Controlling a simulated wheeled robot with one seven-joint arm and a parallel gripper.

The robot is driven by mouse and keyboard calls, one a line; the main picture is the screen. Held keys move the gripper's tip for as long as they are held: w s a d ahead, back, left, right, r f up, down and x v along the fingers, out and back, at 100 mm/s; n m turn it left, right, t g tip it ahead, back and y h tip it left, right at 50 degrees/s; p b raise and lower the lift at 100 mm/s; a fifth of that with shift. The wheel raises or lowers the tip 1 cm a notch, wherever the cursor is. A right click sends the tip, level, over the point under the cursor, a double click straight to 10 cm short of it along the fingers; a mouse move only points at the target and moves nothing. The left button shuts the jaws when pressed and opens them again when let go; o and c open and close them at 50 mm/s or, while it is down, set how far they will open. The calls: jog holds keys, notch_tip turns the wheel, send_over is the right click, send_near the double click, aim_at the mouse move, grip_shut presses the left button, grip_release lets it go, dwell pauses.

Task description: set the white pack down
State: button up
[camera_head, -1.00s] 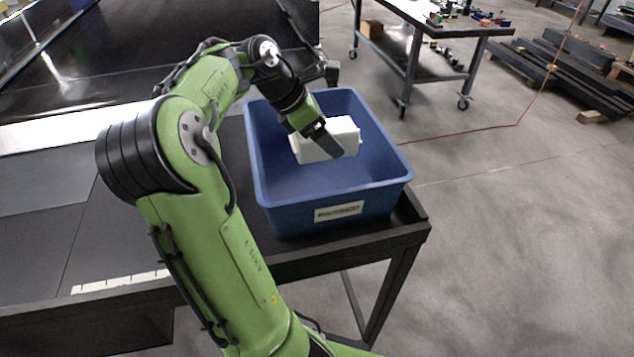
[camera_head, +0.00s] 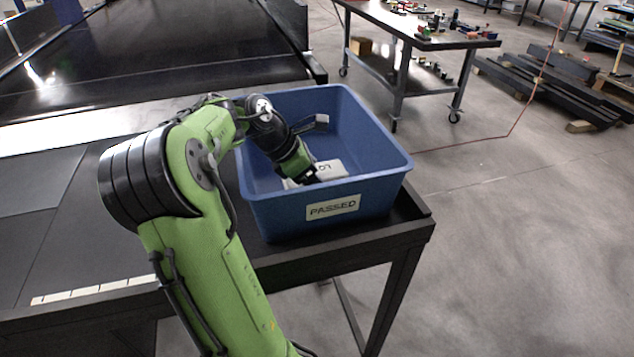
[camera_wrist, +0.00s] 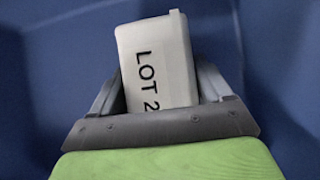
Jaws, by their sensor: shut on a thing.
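The white pack (camera_head: 328,170) is inside the blue bin (camera_head: 375,190), low down near its front wall. In the wrist view the pack (camera_wrist: 155,60) shows the print "LOT 2" and sits between both fingers, tilted a little. My gripper (camera_wrist: 160,90) is shut on it. In the head view my gripper (camera_head: 306,176) reaches down into the bin and partly hides the pack. I cannot tell whether the pack touches the bin floor. The bin's front label reads "PASSED".
The bin stands at the corner of a dark table (camera_head: 150,215), beside a black conveyor (camera_head: 190,60). A wheeled workbench (camera_head: 420,35) with small items stands behind. Dark beams (camera_head: 540,80) lie on the floor at the right. The bin walls surround my gripper.

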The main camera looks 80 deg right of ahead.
jog(key=o, duration=1.6)
jog(key=shift+f, duration=0.1)
jog(key=p+v, duration=0.5)
jog(key=v, duration=0.7)
